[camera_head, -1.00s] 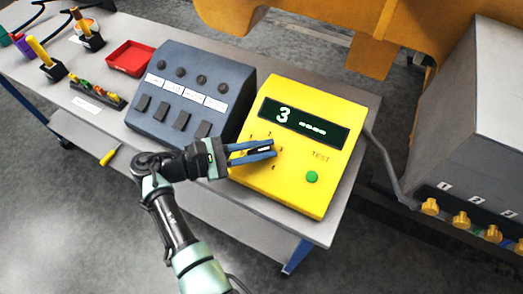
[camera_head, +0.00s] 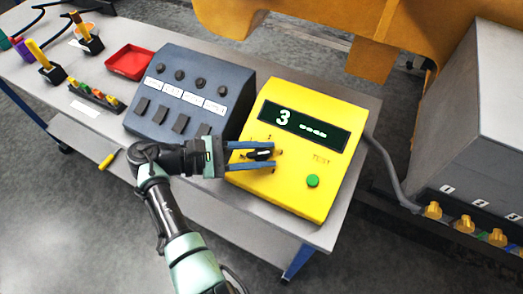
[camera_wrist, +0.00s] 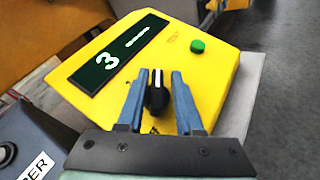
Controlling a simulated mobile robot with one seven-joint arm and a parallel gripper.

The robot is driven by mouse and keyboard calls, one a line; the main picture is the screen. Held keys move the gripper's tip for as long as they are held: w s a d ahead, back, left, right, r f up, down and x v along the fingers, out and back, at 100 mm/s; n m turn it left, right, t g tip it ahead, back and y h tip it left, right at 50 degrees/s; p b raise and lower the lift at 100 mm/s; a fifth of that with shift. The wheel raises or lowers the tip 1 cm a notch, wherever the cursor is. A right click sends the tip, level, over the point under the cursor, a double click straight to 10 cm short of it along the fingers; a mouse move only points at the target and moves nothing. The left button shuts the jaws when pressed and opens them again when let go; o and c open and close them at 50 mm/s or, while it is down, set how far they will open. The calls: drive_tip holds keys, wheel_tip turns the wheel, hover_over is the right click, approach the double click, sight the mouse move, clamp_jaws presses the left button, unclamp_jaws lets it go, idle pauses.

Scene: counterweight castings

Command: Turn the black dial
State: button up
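The black dial (camera_head: 260,154) sits on the sloped face of the yellow tester box (camera_head: 330,101). In the wrist view the dial (camera_wrist: 156,93) has a white pointer line and stands between my two blue fingers. My gripper (camera_head: 262,156) is open, one finger on each side of the dial, with a visible gap to the right finger in the wrist view. Whether the left finger touches it I cannot tell. The box's display (camera_head: 303,123) reads 3 followed by dashes. Some of the numbers around the dial are hidden by my fingers.
A green button (camera_head: 313,181) by the word TEST is right of the dial. A grey-blue switch box (camera_head: 190,92) stands close on the left. A red tray (camera_head: 130,60) and tool holders lie farther left. A grey cabinet (camera_head: 465,115) stands at right.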

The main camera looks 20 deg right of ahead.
drive_tip(key=shift+o, duration=0.3)
drive_tip(key=shift+w, duration=0.15)
drive_tip(key=shift+w+a, duration=0.1)
drive_tip(key=shift+a, duration=0.15)
drive_tip(key=b+v, duration=0.1)
drive_tip(key=v, duration=1.1)
drive_tip(key=shift+a, duration=0.2)
drive_tip(key=shift+r, duration=0.1)
